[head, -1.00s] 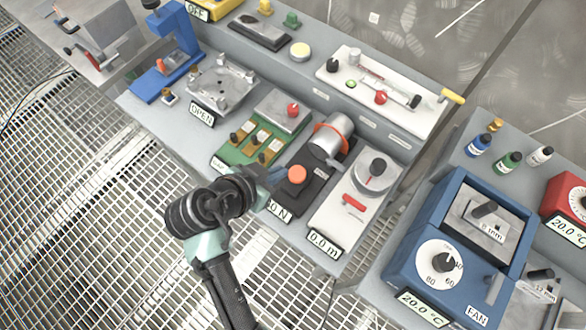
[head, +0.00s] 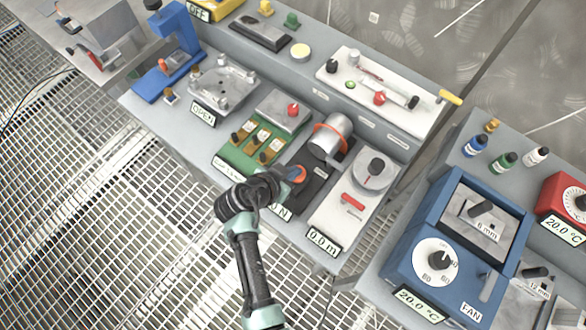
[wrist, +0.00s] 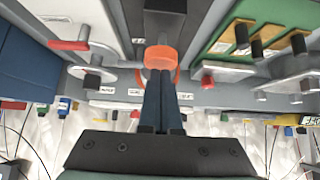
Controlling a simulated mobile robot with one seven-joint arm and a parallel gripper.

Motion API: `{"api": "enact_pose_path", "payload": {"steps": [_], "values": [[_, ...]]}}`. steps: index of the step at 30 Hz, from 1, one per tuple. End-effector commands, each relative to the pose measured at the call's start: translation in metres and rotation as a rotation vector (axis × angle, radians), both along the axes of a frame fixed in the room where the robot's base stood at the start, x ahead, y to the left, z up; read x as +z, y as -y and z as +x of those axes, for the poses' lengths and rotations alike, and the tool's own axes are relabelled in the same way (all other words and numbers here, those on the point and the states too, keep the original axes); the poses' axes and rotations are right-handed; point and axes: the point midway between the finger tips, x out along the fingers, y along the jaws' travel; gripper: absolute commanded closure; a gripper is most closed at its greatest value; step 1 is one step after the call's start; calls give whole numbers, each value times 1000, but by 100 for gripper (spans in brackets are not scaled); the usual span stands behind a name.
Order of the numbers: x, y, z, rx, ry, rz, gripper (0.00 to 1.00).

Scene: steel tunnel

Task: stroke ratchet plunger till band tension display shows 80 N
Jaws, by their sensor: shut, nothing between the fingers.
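The ratchet plunger has a round orange cap (head: 301,174) and sits on a black base (head: 318,172), in front of a metal cylinder (head: 336,131) with an orange band (head: 329,137). My gripper (head: 288,172) is shut and empty, its fingertips at the left side of the cap. In the wrist view my fingers (wrist: 161,90) are together and point at the orange cap (wrist: 160,56); I cannot tell whether they touch it or how far down it is. The tension display (head: 285,213) is mostly covered by my arm; only the "N" shows.
Left of the black base is a green block with brass levers (head: 255,145). Right of it is a white panel with a grey dial (head: 371,171), a red handle (head: 352,202) and a "0.0 m" display (head: 322,241). A blue unit (head: 462,245) stands further right.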

Motion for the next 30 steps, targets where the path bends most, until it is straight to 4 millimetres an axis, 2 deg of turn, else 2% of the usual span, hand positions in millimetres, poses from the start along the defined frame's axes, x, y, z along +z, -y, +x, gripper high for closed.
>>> {"api": "enact_pose_path", "payload": {"steps": [8,18,30], "values": [[-3,0,0,0,0,0,100],[-31,0,0,1,-1,0,100],[-29,0,-2,0,-7,1,100]]}}
